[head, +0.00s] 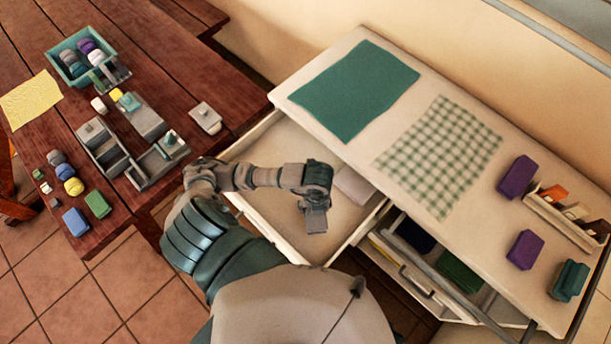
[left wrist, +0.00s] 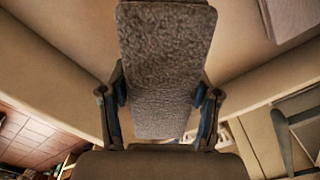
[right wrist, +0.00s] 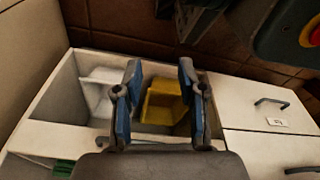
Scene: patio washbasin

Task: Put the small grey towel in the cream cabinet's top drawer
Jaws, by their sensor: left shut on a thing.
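The small grey towel (left wrist: 165,45) is a folded, textured grey strip. My left gripper (left wrist: 161,92) is shut on it, with one finger on each side. In the head view my left gripper (head: 314,203) hangs over the open top drawer (head: 268,222) of the cream cabinet (head: 345,50); the towel there is small and hard to tell from the fingers. Whether the towel touches the drawer floor is unclear. My right gripper (right wrist: 160,95) is open and empty above an open drawer (right wrist: 48,105) holding yellow and white things.
A pale folded item (head: 356,186) lies in the top drawer's right part. The cabinet top holds a green cloth (head: 355,88), a checked cloth (head: 440,155) and purple blocks (head: 518,176). A wooden table (head: 150,60) with organizers and rolled cloths stands at left.

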